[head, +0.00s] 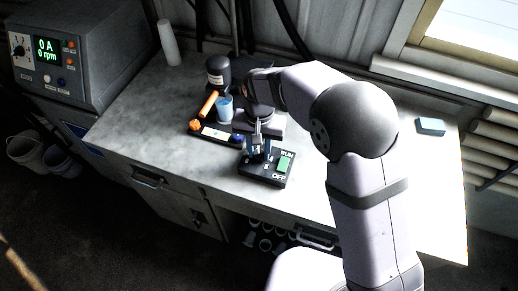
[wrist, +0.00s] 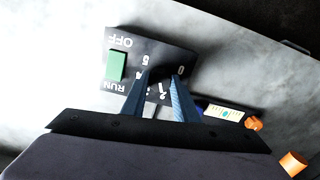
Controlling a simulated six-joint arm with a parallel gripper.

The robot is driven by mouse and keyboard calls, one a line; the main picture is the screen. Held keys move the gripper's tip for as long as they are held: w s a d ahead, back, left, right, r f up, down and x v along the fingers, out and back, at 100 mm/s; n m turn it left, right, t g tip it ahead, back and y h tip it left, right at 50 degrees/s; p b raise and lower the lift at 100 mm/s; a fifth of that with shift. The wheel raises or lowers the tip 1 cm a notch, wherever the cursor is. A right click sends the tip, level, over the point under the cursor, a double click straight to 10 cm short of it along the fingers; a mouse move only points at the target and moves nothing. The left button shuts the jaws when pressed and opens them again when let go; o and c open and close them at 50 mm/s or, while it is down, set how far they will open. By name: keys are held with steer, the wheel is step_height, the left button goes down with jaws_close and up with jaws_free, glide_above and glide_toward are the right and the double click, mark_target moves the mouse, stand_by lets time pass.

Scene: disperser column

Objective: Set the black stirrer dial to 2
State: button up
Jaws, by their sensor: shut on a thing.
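The black control box (head: 262,176) lies on the bench below my gripper (head: 259,152). In the wrist view the box (wrist: 140,45) shows OFF and RUN lettering, a green rocker switch (wrist: 116,66) and white numerals around the dial's place. My gripper (wrist: 161,80) has its two blue fingers down on the box among these numerals, shut on the black stirrer dial. The dial is mostly hidden between the fingers and dark against the box. I cannot tell which number its pointer faces.
A tray (head: 222,138) with an orange knob and a blue knob lies beside the box, also in the wrist view (wrist: 222,113). The bench front is clear.

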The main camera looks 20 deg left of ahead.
mark_target(259, 154)
steer(key=shift+w, duration=0.1)
stand_by(0.3)
steer(key=o, duration=1.1)
steer(key=shift+c, duration=0.2)
steer(key=shift+r+b, duration=1)
steer(key=shift+r, duration=2.7)
steer(key=s+d+f+m, duration=0.1)
steer(key=s+d+f, duration=0.15)
steer(key=d, duration=1.05)
steer(key=s+d+f, duration=0.1)
steer(key=s+d, duration=0.2)
steer(key=d, duration=0.9)
steer(key=s+d+f, duration=0.2)
steer(key=s+d, duration=0.4)
steer(key=shift+m, duration=0.3)
